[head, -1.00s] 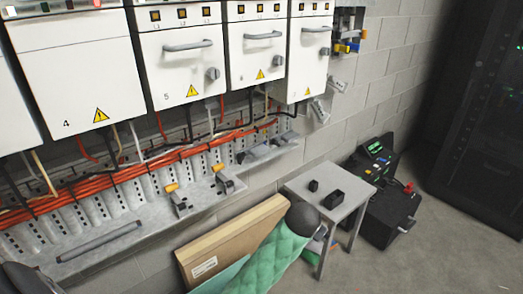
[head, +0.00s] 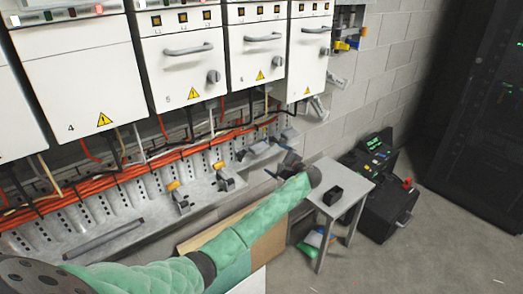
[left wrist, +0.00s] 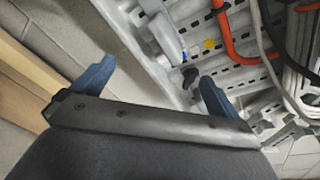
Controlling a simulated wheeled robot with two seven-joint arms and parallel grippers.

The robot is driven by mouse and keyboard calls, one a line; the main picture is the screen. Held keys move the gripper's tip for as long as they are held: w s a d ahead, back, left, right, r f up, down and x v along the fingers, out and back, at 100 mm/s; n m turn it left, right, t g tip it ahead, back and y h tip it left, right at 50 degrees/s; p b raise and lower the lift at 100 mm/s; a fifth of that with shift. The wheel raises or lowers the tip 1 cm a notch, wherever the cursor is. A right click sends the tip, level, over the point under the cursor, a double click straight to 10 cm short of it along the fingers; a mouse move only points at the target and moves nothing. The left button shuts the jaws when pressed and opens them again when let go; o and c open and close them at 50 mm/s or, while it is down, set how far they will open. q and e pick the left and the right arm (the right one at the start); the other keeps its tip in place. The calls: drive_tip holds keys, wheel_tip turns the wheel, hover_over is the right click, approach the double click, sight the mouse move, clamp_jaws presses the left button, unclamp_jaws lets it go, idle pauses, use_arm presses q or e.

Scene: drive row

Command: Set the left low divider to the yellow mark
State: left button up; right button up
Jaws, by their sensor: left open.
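Further right on the tray are grey pieces (head: 252,151), partly behind my left gripper. I cannot tell for sure which is the left low divider. A small yellow mark (left wrist: 208,44) shows on the slotted metal in the left wrist view, next to a light grey piece (left wrist: 164,36). My left gripper (head: 283,164) is open and empty, near the tray's right end; its blue fingers also show in the left wrist view (left wrist: 155,86). My right gripper is out of view.
White drive cabinets (head: 183,60) hang above orange cables (head: 150,155). A small grey table (head: 350,200) with a black box (head: 333,195) stands right of my left arm. A cardboard box (head: 270,245) leans below the tray. Open floor lies at the right.

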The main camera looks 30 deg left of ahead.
sight(263, 150)
use_arm(q)
drive_tip(key=w+a+m, duration=0.1)
drive_tip(key=a+m, duration=0.1)
drive_tip(key=m, duration=0.1)
drive_tip(key=a+m+y+p, duration=0.1)
drive_tip(key=a+m, duration=0.2)
drive_tip(key=w+a+m+y+p, duration=0.1)
drive_tip(key=a+m, duration=0.1)
drive_tip(key=shift+w+a+r+m, duration=0.25)
drive_tip(key=shift+w+m, duration=0.05)
drive_tip(key=shift+m, duration=0.1)
drive_tip(key=shift+x, duration=0.75)
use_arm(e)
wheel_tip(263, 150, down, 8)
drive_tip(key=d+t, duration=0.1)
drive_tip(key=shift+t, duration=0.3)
use_arm(q)
drive_tip(key=shift+f, duration=0.1)
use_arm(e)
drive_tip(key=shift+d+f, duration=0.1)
